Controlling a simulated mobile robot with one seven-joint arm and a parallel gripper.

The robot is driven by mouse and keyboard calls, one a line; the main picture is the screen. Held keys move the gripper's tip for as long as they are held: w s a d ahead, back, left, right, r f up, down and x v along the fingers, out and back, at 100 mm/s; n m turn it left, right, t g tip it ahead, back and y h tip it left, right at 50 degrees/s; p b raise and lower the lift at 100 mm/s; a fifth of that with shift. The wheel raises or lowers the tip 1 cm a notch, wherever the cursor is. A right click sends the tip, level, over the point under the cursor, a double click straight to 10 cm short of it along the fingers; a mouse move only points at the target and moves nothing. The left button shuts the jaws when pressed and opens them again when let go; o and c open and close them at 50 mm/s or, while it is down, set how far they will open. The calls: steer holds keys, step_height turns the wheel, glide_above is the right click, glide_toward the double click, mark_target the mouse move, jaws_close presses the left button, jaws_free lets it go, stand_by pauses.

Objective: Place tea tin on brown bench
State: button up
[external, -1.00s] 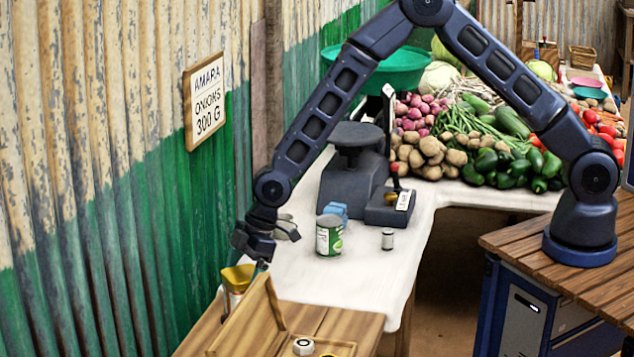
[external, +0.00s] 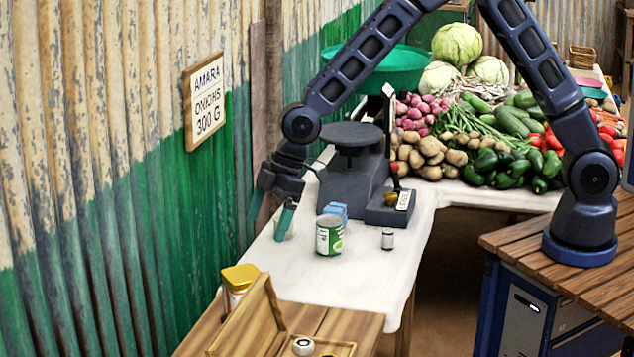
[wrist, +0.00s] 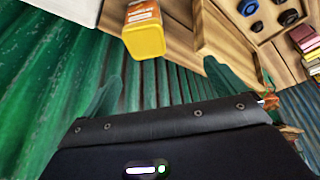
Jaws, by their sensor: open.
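The tea tin (external: 237,282), with a yellow lid and an orange-and-white label, stands upright on the brown bench (external: 345,324), close to the corrugated wall and beside the open wooden box. It also shows in the wrist view (wrist: 147,36), resting on the bench. My gripper (external: 273,212) is open and empty, apart from the tin and behind it, above the left side of the white counter. In the wrist view the two greenish fingers (wrist: 162,88) are spread wide with nothing between them. The tin's lower part is partly hidden by the box in the external view.
The open wooden box (external: 250,318) holds round weights. On the white counter (external: 330,285) stand a green-labelled can (external: 329,235), a blue item (external: 335,210), a small metal weight (external: 387,239) and a scale (external: 352,175). The corrugated wall (external: 120,250) is close on the left.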

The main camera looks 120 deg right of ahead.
steer(key=s+a+r, duration=1.6)
steer(key=a+r, duration=0.3)
steer(key=r, duration=0.2)
steer(key=s+a+r, duration=0.1)
steer(key=s+a, duration=0.2)
steer(key=s, duration=0.6)
steer(key=s+a+r, duration=0.2)
steer(key=s+a, duration=0.2)
steer(key=s, duration=0.5)
steer(key=s+a+r, duration=0.1)
steer(key=s+a, duration=0.3)
steer(key=s, duration=0.5)
steer(key=shift+s+r, duration=0.15)
steer(key=shift+r, duration=0.1)
